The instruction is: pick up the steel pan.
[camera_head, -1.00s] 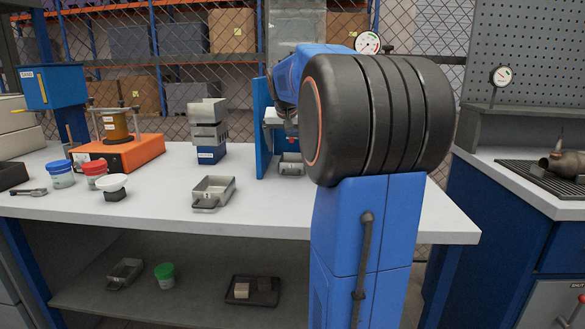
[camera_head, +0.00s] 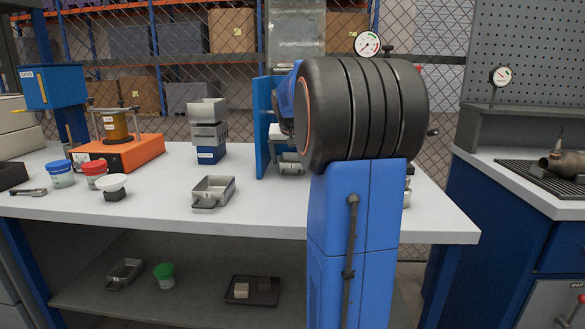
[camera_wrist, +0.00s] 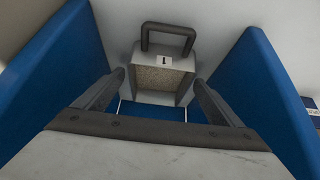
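A steel pan (camera_wrist: 161,78) with a dark loop handle, a tag reading 1 and grainy brown contents is in the wrist view. It sits between two blue walls. My gripper (camera_wrist: 159,92) is open, with one finger towards each side of this pan; I cannot tell whether they touch it. In the head view, a steel pan (camera_head: 290,168) shows partly at the blue stand (camera_head: 263,128), left of my arm. Another steel pan (camera_head: 213,192) stands in the open on the bench, and a third (camera_head: 125,273) on the lower shelf. My arm hides my gripper in the head view.
The white bench (camera_head: 255,216) also holds an orange machine (camera_head: 118,154), a stack of steel boxes (camera_head: 208,135), and small tubs with blue (camera_head: 60,172) and red (camera_head: 94,172) lids. Its front middle is clear. A dark tray (camera_head: 252,290) lies on the shelf.

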